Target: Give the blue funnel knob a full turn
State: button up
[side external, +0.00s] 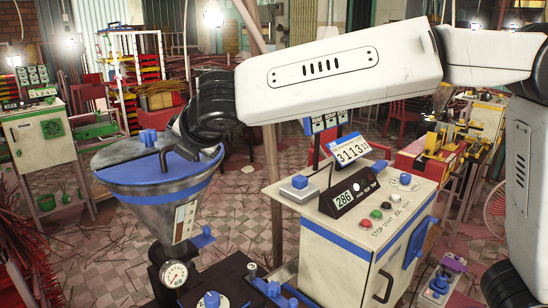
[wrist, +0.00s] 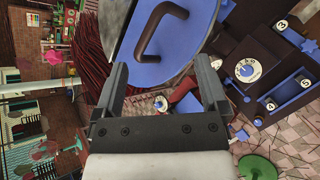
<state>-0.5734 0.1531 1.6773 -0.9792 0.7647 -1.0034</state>
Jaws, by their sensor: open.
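The metal funnel (side external: 150,188) has a blue lid (side external: 135,168) and a blue band. A blue knob (side external: 148,137) stands at the far rim of the lid. Another blue knob (side external: 203,238) sticks out at the right of the funnel's lower part. I cannot tell which knob the task means. My gripper (side external: 188,142) is over the right side of the lid, apart from the lower knob. In the wrist view my gripper (wrist: 160,66) is open with nothing between its fingers. The lid (wrist: 160,65) and its brown handle (wrist: 147,30) show beyond the fingertips.
A pressure gauge (side external: 174,274) sits below the funnel. A white control cabinet (side external: 345,245) with a display and buttons stands to the right. A dark box with a dial (wrist: 247,70) lies right in the wrist view. Red incense sticks (side external: 30,245) fill the left edge.

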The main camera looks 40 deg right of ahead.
aim_at(148, 133)
jog(key=w+r+n, duration=0.1)
jog(key=w+a+n+t, duration=0.1)
jog(key=w+n, duration=0.1)
jog(key=w+a+r+n, duration=0.1)
jog(key=w+n, duration=0.1)
jog(key=shift+w+r+t, duration=0.2)
jog(key=shift+r+t, duration=0.1)
jog(key=w+n, duration=0.1)
jog(key=w+f+n, duration=0.1)
jog(key=w+n, duration=0.1)
jog(key=w+d+n, duration=0.1)
jog(key=w, duration=0.1)
jog(key=shift+w+f+n+t, duration=0.25)
jog(key=shift+n+t, duration=0.15)
jog(key=shift+w, duration=0.1)
jog(key=shift+x, duration=5.85)
jog(key=shift+f, duration=0.1)
jog(key=shift+c, duration=0.2)
grip_shut()
jog(key=shift+m+h, duration=0.5)
